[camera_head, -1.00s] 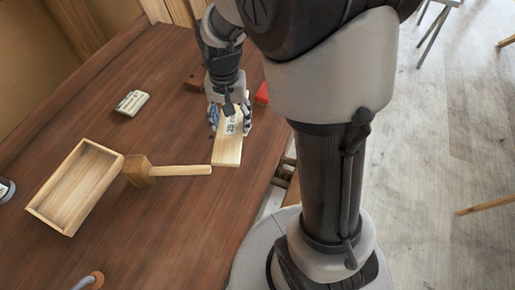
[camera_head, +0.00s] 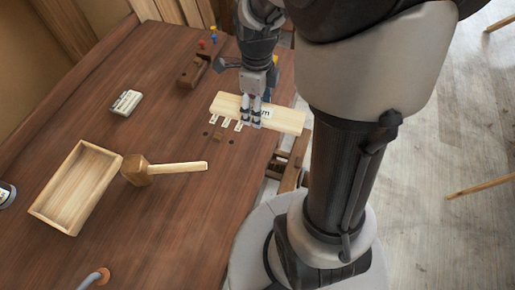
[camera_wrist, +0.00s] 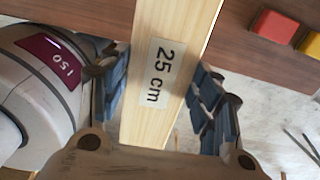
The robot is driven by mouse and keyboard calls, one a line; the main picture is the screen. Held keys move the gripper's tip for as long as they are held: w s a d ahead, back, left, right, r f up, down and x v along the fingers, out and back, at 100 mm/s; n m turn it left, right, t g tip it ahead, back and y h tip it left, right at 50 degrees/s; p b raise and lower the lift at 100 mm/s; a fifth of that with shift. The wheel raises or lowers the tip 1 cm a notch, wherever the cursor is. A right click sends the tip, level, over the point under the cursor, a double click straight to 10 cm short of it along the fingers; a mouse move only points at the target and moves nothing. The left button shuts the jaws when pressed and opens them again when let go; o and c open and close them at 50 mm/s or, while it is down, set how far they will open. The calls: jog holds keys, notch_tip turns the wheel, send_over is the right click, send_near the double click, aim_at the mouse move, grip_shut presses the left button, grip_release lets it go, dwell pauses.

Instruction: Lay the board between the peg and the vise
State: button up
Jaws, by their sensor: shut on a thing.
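The pale wooden board (camera_head: 288,119), labelled "25 cm" in the wrist view (camera_wrist: 188,35), is in my gripper (camera_head: 251,119). The blue fingers of my gripper (camera_wrist: 158,88) are on its two long sides. In the head view the board lies roughly crosswise over the bench's right edge. I cannot tell whether it touches the bench. A small wooden peg (camera_head: 217,137) shows just below the board's left part, between dark holes with white labels beside them. The wooden vise (camera_head: 291,174) is at the bench's right edge, below the board's right end, partly hidden by my arm.
On the bench (camera_head: 170,220) are a mallet (camera_head: 180,168), an open wooden tray (camera_head: 48,208), a pale labelled block (camera_head: 125,103) and a dark wooden tool (camera_head: 193,72). Red (camera_wrist: 275,25) and yellow (camera_wrist: 312,43) blocks show in the wrist view. Bench around the peg is clear.

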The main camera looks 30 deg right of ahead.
aim_at(258, 150)
jog(key=shift+f, duration=0.3)
notch_tip(258, 150, down, 20)
jog(key=b, duration=0.6)
jog(key=shift+r, duration=0.35)
jog(key=o, duration=0.7)
jog(key=shift+f, duration=0.25)
jog(key=o, duration=0.5)
jog(key=shift+c, duration=0.2)
jog(key=shift+r, duration=0.1)
